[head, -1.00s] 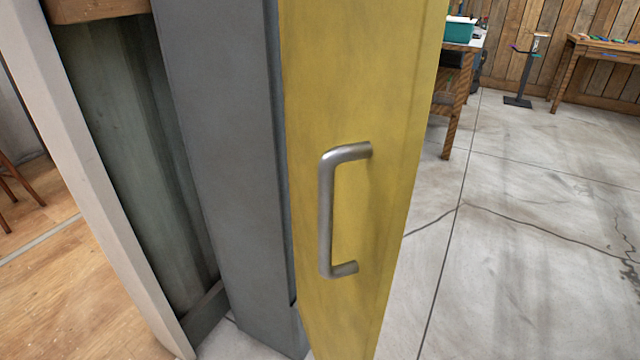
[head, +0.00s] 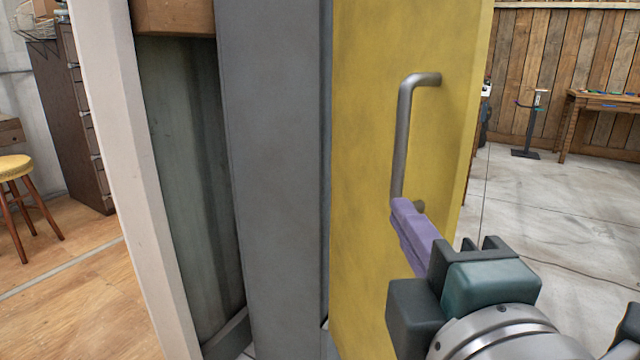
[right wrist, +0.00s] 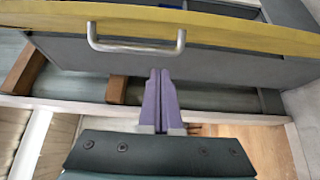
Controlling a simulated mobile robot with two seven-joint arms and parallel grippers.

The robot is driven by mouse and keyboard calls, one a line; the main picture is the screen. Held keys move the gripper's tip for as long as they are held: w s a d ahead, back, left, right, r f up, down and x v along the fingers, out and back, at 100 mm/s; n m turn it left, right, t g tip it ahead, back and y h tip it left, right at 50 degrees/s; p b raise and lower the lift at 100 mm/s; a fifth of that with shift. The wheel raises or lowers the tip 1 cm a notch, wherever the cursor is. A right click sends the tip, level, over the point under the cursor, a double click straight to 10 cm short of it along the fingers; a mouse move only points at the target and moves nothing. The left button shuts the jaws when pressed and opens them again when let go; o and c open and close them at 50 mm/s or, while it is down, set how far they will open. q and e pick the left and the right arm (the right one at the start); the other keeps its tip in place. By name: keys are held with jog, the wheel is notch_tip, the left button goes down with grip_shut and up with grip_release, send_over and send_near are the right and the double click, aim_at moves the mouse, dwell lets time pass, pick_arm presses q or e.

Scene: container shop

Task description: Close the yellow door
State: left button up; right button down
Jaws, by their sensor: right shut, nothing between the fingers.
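The yellow door (head: 365,150) stands upright beside a grey post, and its right edge is free, with concrete floor beyond. It also shows as a yellow strip across the top of the right wrist view (right wrist: 230,22). A grey metal bar handle (head: 402,135) is fixed to its face; the handle also shows in the right wrist view (right wrist: 135,48). My right gripper (head: 402,210) has its purple fingers shut and empty, the tips at the handle's lower end in the head view. In the right wrist view the fingertips (right wrist: 160,73) lie just below the handle; contact is unclear.
The grey post (head: 275,170) and a pale frame post (head: 125,150) stand left of the door. A yellow-topped stool (head: 15,167) is at far left. A wooden table (head: 600,100) stands far right. The concrete floor (head: 570,210) right of the door is mostly clear.

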aim_at(435, 201)
jog(key=w+d, duration=0.1)
jog(key=w, duration=0.1)
jog(key=w+d+p, duration=0.1)
jog(key=w, duration=0.1)
jog(key=shift+w+d, duration=0.1)
jog(key=shift+d, duration=0.25)
jog(key=shift+w+d, duration=0.1)
jog(key=shift+d, duration=0.55)
jog(key=shift+d, duration=0.1)
